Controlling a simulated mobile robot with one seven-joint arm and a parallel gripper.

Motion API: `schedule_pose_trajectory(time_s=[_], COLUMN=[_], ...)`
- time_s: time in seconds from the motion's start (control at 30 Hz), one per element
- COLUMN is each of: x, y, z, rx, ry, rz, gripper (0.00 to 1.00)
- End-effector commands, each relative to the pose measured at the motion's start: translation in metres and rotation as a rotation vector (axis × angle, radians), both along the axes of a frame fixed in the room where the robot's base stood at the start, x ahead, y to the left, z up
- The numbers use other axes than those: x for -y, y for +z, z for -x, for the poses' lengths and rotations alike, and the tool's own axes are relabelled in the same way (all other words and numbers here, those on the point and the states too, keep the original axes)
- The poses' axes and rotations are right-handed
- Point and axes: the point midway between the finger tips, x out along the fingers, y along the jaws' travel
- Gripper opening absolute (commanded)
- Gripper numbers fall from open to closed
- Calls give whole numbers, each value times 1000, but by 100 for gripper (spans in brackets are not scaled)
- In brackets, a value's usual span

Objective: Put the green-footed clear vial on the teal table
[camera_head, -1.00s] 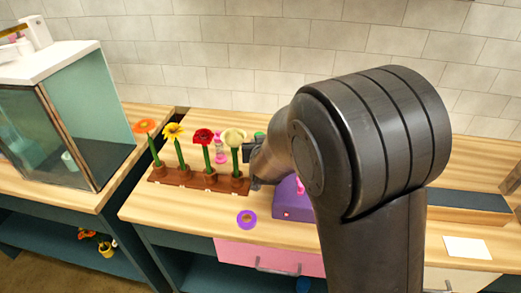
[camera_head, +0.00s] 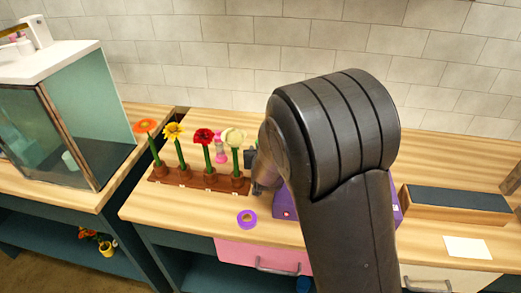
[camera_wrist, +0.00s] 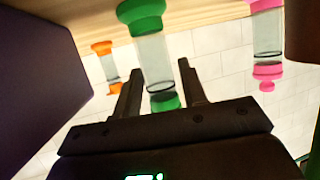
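The green-footed clear vial shows in the wrist view (camera_wrist: 152,50), where the scene appears upside down. It has a clear body, a green foot on the wooden surface and a green end opposite. My gripper (camera_wrist: 158,80) is open, with one finger on each side of the vial in the picture; contact is not visible. In the head view my gripper (camera_head: 254,160) is beside the flower rack, and the arm hides the vial. A wood-topped counter (camera_head: 190,212) has dark teal sides; I cannot tell which furniture is the teal table.
A pink-ended vial (camera_wrist: 267,35) and an orange-ended vial (camera_wrist: 111,65) flank the green one. A brown rack (camera_head: 205,184) holds several flowers. A purple box (camera_head: 284,206) is partly behind my arm. A purple tape roll (camera_head: 247,218) lies in front. A glass case (camera_head: 60,130) stands left.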

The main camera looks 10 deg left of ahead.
Motion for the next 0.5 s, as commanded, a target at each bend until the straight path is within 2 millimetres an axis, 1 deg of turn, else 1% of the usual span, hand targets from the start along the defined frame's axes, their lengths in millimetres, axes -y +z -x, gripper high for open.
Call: schedule_pose_trajectory(time_s=[0.03,0.1,0.13,0.33,0.43,0.5], x=[0,0,0,0,0,2], y=[0,0,0,1,5,6], z=[0,0,0,0,0,6], rx=[0,0,0,0,2,1], ry=[0,0,0,0,0,0], rz=[0,0,0,0,-1,-1], gripper=[43,48,49,49,49,49])
